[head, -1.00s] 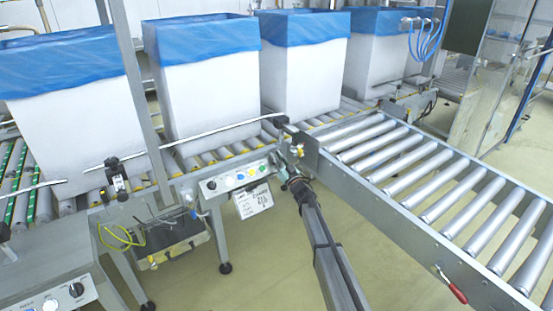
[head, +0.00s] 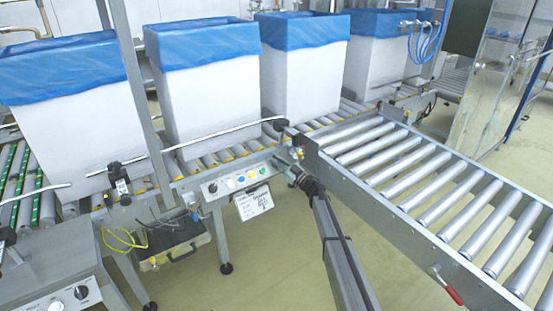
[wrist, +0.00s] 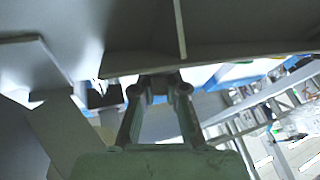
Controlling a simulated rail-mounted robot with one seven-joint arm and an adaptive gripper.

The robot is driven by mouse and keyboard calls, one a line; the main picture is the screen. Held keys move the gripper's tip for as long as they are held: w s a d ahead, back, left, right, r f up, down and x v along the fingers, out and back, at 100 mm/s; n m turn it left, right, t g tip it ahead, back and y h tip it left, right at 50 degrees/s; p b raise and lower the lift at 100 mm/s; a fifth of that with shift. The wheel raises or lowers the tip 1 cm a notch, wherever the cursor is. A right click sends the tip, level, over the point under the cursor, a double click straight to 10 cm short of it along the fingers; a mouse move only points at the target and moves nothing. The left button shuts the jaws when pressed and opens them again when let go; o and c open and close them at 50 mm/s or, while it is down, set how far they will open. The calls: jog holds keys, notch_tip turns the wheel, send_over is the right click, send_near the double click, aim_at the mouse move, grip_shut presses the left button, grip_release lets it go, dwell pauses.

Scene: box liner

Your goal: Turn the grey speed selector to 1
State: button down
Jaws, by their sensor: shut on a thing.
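My gripper (head: 283,161) reaches up to the side of the roller conveyor, just right of a control panel (head: 238,180). In the wrist view my gripper (wrist: 159,90) has its fingertips closed on a small dark grey piece (wrist: 160,80) under a broad grey metal surface. This piece appears to be the grey speed selector, but its pointer and any number marks are hidden. In the head view the gripper covers that spot. The panel carries a black knob and several coloured buttons, and a white label (head: 255,202) hangs below it.
White boxes with blue liners (head: 205,95) stand on the conveyor behind. A wide roller table (head: 400,165) with a red-handled lever (head: 452,295) is on the right. Another panel with a black knob (head: 81,292) is at lower left. An open grey box (head: 170,250) sits below the conveyor.

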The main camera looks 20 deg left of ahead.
jog(key=shift+f+n+g+p, duration=0.1)
jog(key=shift+n+g+p, duration=0.25)
jog(key=shift+n+g, duration=1.25)
jog(key=shift+g, duration=0.3)
jog(key=c, duration=1.2)
grip_release()
jog(key=shift+a, duration=0.1)
jog(key=shift+s+t, duration=0.1)
jog(key=shift+t, duration=0.3)
